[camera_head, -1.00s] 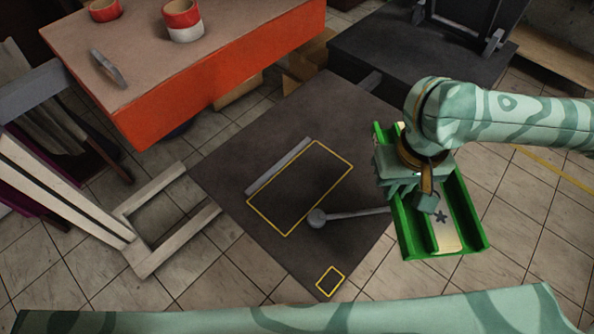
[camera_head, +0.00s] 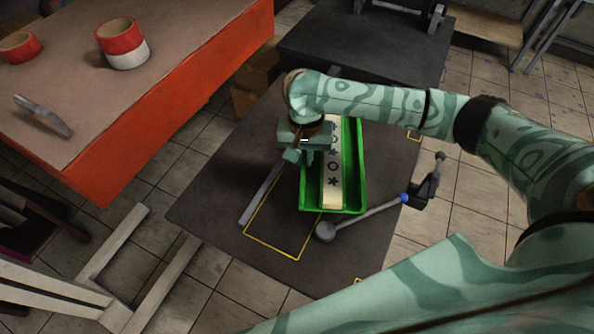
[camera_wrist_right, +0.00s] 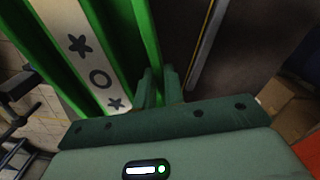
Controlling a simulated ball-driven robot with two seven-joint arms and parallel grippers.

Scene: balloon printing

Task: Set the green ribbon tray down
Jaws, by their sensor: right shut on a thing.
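The green ribbon tray (camera_head: 357,175) is a long channel with a pale strip of dark stars and rings inside. It lies over the dark table, covering part of the large yellow outline (camera_head: 270,247); I cannot tell whether it touches the surface. My right gripper (camera_head: 304,152) is shut on the tray's left wall. In the right wrist view, its fingers (camera_wrist_right: 160,88) pinch the green wall beside the strip (camera_wrist_right: 95,72). My left gripper is not in view.
A grey bar (camera_head: 261,193) lies left of the tray along the outline. A grey rod with a round end (camera_head: 326,232) lies close to the tray's near end. An orange-sided table (camera_head: 165,120) with tape rolls (camera_head: 123,45) stands at the left. The table's left part is clear.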

